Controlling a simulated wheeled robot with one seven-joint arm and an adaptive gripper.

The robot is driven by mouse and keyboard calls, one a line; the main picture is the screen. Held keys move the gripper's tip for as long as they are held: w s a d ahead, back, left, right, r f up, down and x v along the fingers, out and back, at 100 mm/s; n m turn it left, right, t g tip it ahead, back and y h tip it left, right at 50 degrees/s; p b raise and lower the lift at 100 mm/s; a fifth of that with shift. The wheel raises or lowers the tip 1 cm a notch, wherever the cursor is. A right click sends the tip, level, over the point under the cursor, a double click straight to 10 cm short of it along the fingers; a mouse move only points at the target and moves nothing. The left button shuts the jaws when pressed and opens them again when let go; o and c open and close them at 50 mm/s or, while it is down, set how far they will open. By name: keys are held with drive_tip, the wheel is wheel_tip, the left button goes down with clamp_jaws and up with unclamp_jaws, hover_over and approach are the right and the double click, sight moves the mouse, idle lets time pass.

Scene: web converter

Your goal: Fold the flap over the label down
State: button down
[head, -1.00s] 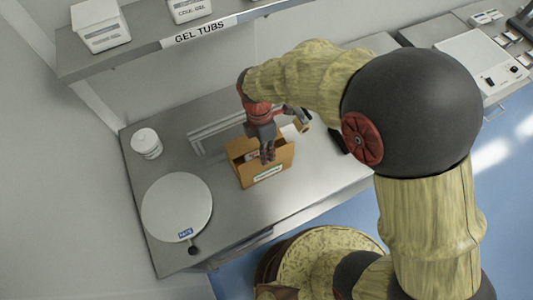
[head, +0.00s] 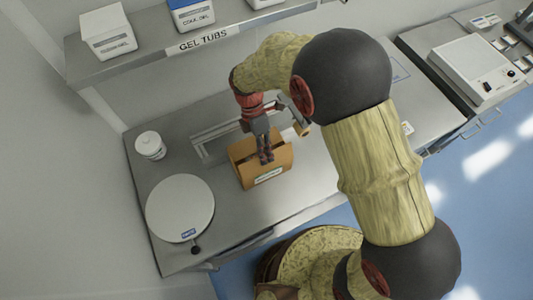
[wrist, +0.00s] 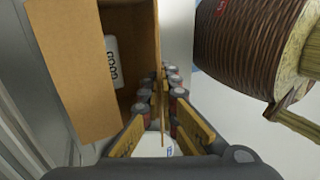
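An open brown cardboard box (head: 246,172) stands on the steel bench. My gripper (head: 265,158) points down at the box's front edge. In the wrist view, the box interior (wrist: 80,60) lies to the left, with a white printed item (wrist: 111,60) inside. An upright cardboard panel (wrist: 158,50), seen nearly edge-on, runs between my gripper's two fingers (wrist: 164,82). The gap between the fingers is narrow; whether both touch the panel is unclear.
A white lidded tub (head: 150,145) and a round scale-like plate (head: 180,208) stand left of the box. A metal frame (head: 215,135) is behind it. A shelf with gel tubs (head: 195,38) overhangs the back. Bench to the right is partly clear.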

drive_tip(key=shift+w+a+f+g+h+p, duration=0.15)
drive_tip(key=shift+w+f+g+h+p, duration=0.15)
drive_tip(key=shift+g, duration=0.25)
drive_tip(key=shift+w+a+f+g+h+p, duration=0.1)
drive_tip(key=shift+w+a+g+h+p, duration=0.1)
drive_tip(key=shift+g+h+p, duration=0.3)
drive_tip(key=shift+w+a+f+g+h, duration=0.15)
drive_tip(key=shift+w+f+g+h, duration=0.25)
drive_tip(key=shift+g, duration=0.55)
drive_tip(key=c, duration=2.1)
unclamp_jaws()
drive_tip(key=shift+r, duration=0.1)
